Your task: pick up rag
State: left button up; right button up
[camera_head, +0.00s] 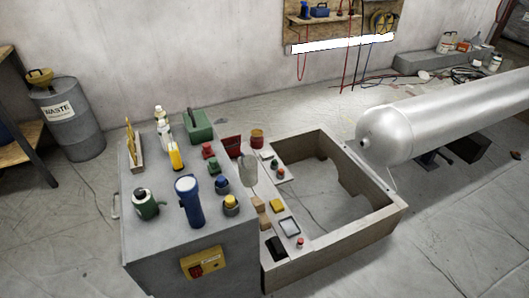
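A pale grey, limp-looking piece (248,170) sits at the right edge of the grey cabinet (150,258), beside the wooden frame. It may be the rag, but it is too small to tell for sure. No other cloth is clear in the head view. Neither of my grippers is in view.
The cabinet top holds a blue flashlight (188,202), a dark green canister (145,204), a green box (198,126) and several small items. A wooden frame (330,258) with small parts stands to its right. A large silver cylinder (440,112) lies beyond; a waste drum (68,122) stands left.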

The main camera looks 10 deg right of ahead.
aim_at(268, 154)
jog(key=u, duration=0.2)
jog(key=i+j+u, duration=0.2)
jog(key=j, duration=0.2)
jog(key=j+u, duration=0.2)
jog(key=j, duration=0.25)
jog(key=i+j+u, duration=0.2)
jog(key=j, duration=0.15)
jog(key=i+j+u, duration=0.2)
jog(key=j, duration=0.15)
jog(key=i+j+u, duration=0.25)
jog(key=i+j, duration=0.15)
jog(key=i+j+u, duration=0.25)
jog(key=i, duration=0.4)
jog(key=i+z, duration=0.4)
jog(key=i, duration=0.25)
jog(key=i+j+z, duration=0.1)
jog(key=i+z, duration=0.3)
jog(key=i, duration=0.25)
jog(key=i+l+z, duration=0.2)
jog(key=i+z, duration=0.2)
jog(key=i, duration=0.15)
jog(key=i+z, duration=0.4)
jog(key=i, duration=0.15)
jog(key=i+z, duration=0.4)
jog(key=i, duration=0.15)
jog(key=i+j+z, duration=0.45)
jog(key=i+l, duration=0.1)
